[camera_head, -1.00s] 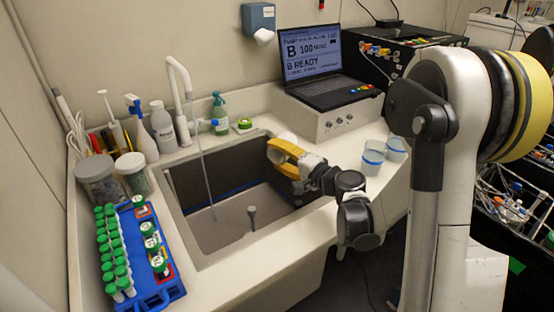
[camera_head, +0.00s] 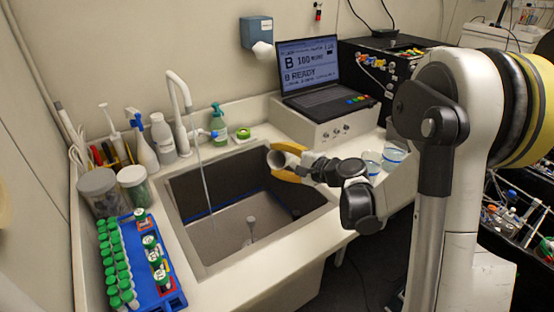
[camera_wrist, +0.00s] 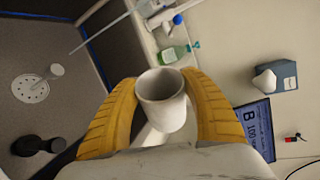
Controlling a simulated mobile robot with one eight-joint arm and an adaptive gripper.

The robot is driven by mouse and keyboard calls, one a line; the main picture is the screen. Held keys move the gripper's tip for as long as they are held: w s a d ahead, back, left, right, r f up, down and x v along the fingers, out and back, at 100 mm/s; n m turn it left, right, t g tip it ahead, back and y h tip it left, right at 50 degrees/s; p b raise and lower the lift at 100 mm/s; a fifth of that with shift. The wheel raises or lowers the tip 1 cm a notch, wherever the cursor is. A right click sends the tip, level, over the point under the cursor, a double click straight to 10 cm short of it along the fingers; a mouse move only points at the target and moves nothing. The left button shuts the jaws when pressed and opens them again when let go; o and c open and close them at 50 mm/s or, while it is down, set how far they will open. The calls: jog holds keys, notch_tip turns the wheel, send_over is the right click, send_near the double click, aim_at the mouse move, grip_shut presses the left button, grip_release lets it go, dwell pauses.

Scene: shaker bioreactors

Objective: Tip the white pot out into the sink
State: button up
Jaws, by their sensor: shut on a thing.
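My gripper (camera_head: 284,162) has yellow fingers and is shut on the white pot (camera_head: 275,160). They are over the right part of the sink (camera_head: 192,262). The pot is tilted on its side in the head view, its open mouth towards the left and the camera. In the wrist view, the pot (camera_wrist: 161,112) sits between both fingers of my gripper (camera_wrist: 157,84). The sink floor (camera_wrist: 75,115) shows at the left of the wrist view.
A white tap (camera_head: 180,105) stands behind the sink, with a thin stream below it. A blue rack (camera_head: 165,294) of green-capped tubes is at the left. A green bottle (camera_head: 218,124) stands at the back, a laptop (camera_head: 318,95) at the back right, and cups (camera_head: 392,157) at the right.

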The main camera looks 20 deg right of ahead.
aim_at(282, 156)
jog(key=shift+m+g, duration=0.5)
jog(key=shift+m, duration=0.2)
notch_tip(282, 156, up, 4)
jog(key=p, duration=0.4)
jog(key=shift+w+d+r, duration=0.15)
jog(key=shift+r, duration=0.05)
jog(key=shift+w+d+r+m+g+y, duration=0.15)
jog(key=shift+r+m+g+y, duration=0.2)
jog(key=shift+m, duration=0.35)
jog(key=shift+w+d+f+m+g+b, duration=0.2)
jog(key=shift+w+d+f+m+b, duration=0.1)
jog(key=shift+w+d+f, duration=0.25)
jog(key=shift+w+d+f+m+g+b, duration=0.15)
jog(key=shift+w+d+f+m+b, duration=0.15)
jog(key=shift+f, duration=0.3)
jog(key=shift+w+d+f+m+g+y+b, duration=0.5)
jog(key=shift+w+d+f+m+y+b, duration=0.1)
jog(key=shift+w+d+f+m, duration=0.3)
jog(key=shift+w+f+m+g+y+b, duration=0.15)
jog(key=shift+f+m+g+y+b, duration=0.25)
jog(key=shift+m, duration=0.3)
jog(key=m, duration=0.1)
jog(key=m+g+y+b, duration=0.1)
jog(key=shift+a+f+m+b, duration=0.1)
jog(key=shift+f+m+b, duration=0.2)
jog(key=shift+f, duration=0.1)
